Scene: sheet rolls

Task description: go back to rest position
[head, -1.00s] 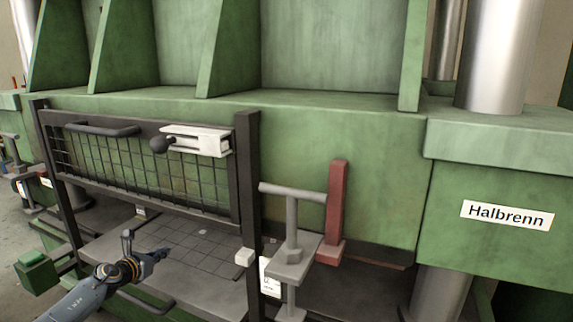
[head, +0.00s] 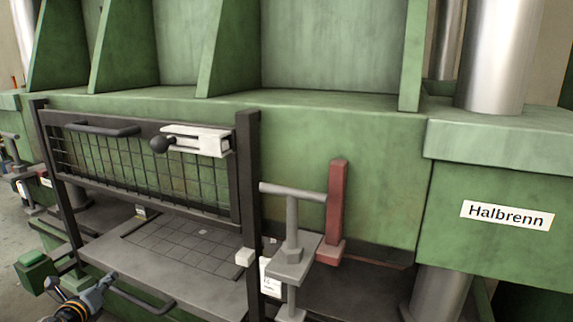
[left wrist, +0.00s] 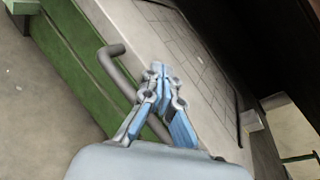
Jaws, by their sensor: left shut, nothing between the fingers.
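My left gripper (head: 103,285) is at the lower left of the head view, just in front of the grey lower plate (head: 205,278) of the green press. Its fingers are shut and hold nothing. In the left wrist view the closed fingers (left wrist: 157,72) point toward the plate's front edge, with the dark handle bar (left wrist: 125,75) partly hidden behind them. I cannot tell whether they touch the bar. My right gripper is not in view.
A mesh guard (head: 150,165) with a black bar handle (head: 100,129) and a white latch (head: 200,140) hangs above the plate. A grey T-handle (head: 292,215) and red post (head: 337,210) stand right of it. A green box (head: 35,268) is at left. Floor shows at far left.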

